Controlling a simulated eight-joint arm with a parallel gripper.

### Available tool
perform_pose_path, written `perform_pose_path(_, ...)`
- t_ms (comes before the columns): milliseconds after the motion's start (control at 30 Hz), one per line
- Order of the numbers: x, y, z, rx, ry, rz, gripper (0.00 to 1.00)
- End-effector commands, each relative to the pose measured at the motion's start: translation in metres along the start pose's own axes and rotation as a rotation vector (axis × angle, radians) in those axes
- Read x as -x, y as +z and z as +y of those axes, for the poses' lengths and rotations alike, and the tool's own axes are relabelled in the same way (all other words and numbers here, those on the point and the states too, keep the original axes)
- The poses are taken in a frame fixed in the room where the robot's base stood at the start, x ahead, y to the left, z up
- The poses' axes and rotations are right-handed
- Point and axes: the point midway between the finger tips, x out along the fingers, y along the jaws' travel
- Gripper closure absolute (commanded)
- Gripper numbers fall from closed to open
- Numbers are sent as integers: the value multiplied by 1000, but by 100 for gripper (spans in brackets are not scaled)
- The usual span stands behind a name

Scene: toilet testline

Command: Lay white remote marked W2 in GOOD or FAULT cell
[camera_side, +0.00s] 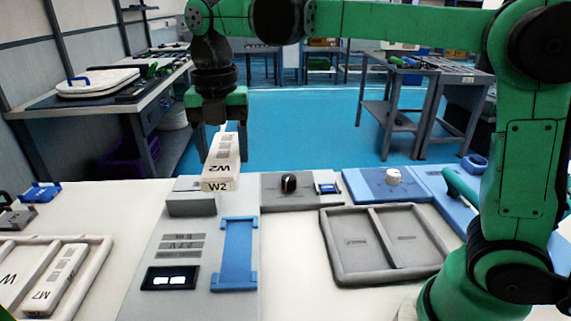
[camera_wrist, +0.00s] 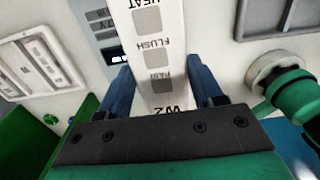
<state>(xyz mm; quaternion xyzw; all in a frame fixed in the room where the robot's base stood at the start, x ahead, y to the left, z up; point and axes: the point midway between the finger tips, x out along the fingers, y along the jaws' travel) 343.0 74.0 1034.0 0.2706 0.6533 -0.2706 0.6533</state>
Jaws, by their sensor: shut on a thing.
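The white remote marked W2 (camera_side: 223,158) hangs in my gripper (camera_side: 219,120), tilted, above the grey test station. My gripper is shut on it near its upper end. The tray's corner (camera_wrist: 245,28) shows at top right in the wrist view.
The station has a blue cradle (camera_side: 238,252), empty, a grey block (camera_side: 191,207) and a lit display (camera_side: 170,278). A white tray (camera_side: 97,262) at left holds a remote marked M7 (camera_side: 60,280). A grey box with a black knob (camera_side: 289,184) and blue units stand behind the grey tray.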

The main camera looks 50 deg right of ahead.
Motion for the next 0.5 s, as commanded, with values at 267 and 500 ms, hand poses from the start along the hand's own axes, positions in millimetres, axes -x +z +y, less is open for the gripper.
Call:
perform_pose_path(267,18,6,-13,-153,0,0,97)
perform_pose_path(500,22,26,-68,-839,0,0,97)
